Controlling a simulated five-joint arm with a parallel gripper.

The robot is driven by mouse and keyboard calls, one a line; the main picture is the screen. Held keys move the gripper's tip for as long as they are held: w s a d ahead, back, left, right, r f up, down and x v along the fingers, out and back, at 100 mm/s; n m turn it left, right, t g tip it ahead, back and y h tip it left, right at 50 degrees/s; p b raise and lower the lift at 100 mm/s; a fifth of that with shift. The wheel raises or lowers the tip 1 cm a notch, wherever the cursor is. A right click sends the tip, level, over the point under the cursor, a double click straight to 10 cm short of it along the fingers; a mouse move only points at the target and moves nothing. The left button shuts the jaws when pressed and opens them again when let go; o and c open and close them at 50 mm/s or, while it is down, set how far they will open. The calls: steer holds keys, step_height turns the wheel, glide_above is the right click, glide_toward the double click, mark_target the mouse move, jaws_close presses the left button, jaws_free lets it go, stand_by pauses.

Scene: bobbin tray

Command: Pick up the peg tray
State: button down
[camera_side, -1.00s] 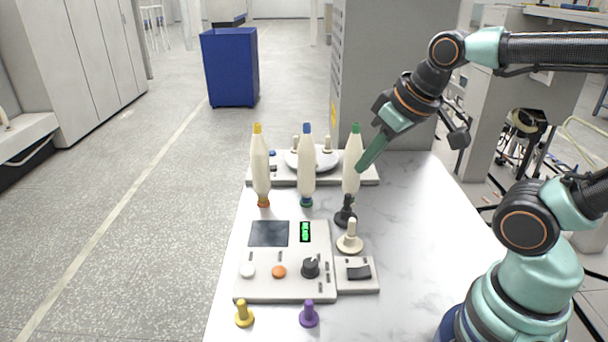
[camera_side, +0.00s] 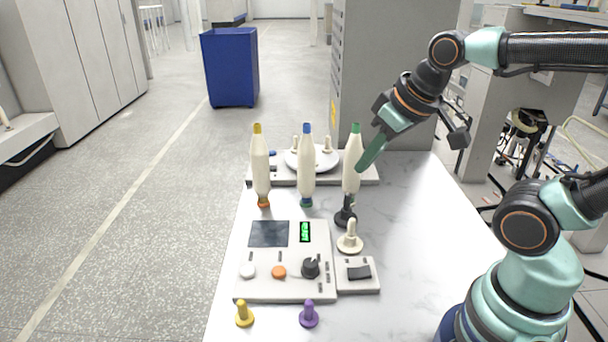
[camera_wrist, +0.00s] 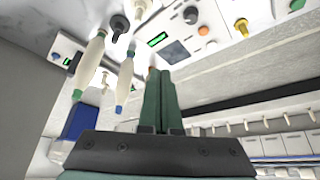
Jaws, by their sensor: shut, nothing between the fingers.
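A pale grey tray (camera_side: 371,181) lies at the back of the table in the side view. It carries a white round plate (camera_side: 297,161) and short cream pegs (camera_side: 327,144). Three cream bobbins stand in front of it: yellow-tipped (camera_side: 260,170), blue-tipped (camera_side: 306,165) and green-tipped (camera_side: 352,172). They hide parts of the tray. My gripper (camera_side: 361,168) is shut and empty, pointing down-left beside the green-tipped bobbin. Whether it touches that bobbin cannot be told. In the wrist view, my gripper (camera_wrist: 160,75) has its green fingers together.
A control panel (camera_side: 284,290) with a green display lies in front, with a switch box (camera_side: 358,285) beside it. A black peg (camera_side: 345,214), cream peg (camera_side: 350,240), yellow peg (camera_side: 244,316) and purple peg (camera_side: 309,316) stand around. The table's right side is clear.

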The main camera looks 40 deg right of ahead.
steer(key=c, duration=0.5)
jaws_free()
steer(key=m+g, duration=0.5)
steer(key=m, duration=1)
glide_above(346, 209)
step_height(346, 209, down, 10)
steer(key=shift+w+f+g, duration=0.3)
steer(key=shift+w+f, duration=0.05)
steer(key=shift+f, duration=0.45)
step_height(346, 209, down, 6)
steer(key=shift+d+f, duration=0.1)
steer(key=shift+f, duration=0.1)
steer(key=shift+s+d+f, duration=0.1)
steer(key=shift+d+f, duration=0.05)
steer(key=shift+f, duration=1.2)
steer(key=shift+s+d+f, duration=0.1)
steer(key=shift+f, duration=1.25)
